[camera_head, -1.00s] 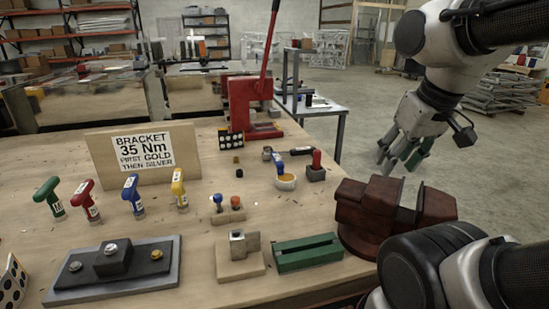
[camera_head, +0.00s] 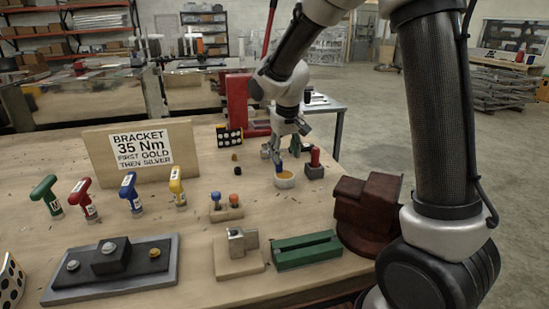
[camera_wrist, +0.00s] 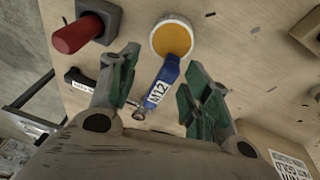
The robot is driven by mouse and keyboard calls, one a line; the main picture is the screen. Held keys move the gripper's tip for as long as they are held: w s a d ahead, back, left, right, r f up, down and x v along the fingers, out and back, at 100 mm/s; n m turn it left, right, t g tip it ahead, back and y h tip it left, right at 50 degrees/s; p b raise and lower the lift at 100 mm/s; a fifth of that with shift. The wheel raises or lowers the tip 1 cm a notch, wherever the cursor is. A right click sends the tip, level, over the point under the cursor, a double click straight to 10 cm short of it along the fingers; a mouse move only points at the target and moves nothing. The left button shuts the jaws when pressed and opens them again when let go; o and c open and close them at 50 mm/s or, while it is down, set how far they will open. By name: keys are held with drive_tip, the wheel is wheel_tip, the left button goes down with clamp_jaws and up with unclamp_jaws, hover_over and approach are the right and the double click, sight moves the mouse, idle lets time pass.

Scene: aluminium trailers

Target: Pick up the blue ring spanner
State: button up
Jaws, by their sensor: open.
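The blue ring spanner (camera_wrist: 161,83), with a white M12 label and a metal end, lies between my gripper's two green-padded fingers in the wrist view. Its blue end meets the rim of a white round cup with a yellow-orange inside (camera_wrist: 171,38). My gripper (camera_wrist: 160,80) is open around the spanner, with a gap visible beside it. In the head view my gripper (camera_head: 284,151) points down over the back right of the workbench, just behind the cup (camera_head: 285,180). Only a small blue part of the spanner (camera_head: 279,168) shows there; the rest is hidden.
A red-handled piece on a dark block (camera_head: 315,160) stands close right of the cup. The red press (camera_head: 237,105) is behind, the dark red vise (camera_head: 367,207) at front right. T-handle tools (camera_head: 131,195) stand left.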

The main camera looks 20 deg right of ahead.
drive_tip(key=shift+m+t, duration=0.4)
drive_tip(key=shift+t, duration=0.3)
drive_tip(key=w, duration=0.1)
drive_tip(key=w+r, duration=0.1)
drive_tip(key=w+a+r, duration=0.1)
drive_tip(key=shift+w, duration=0.35)
drive_tip(key=shift+w+a+r+m+y, duration=0.2)
drive_tip(key=shift+w+r+m+y, duration=0.05)
drive_tip(key=shift+m+y, duration=0.05)
drive_tip(key=x, duration=0.7)
drive_tip(key=shift+w+f, duration=0.25)
drive_tip(key=shift+f, duration=0.1)
clamp_jaws()
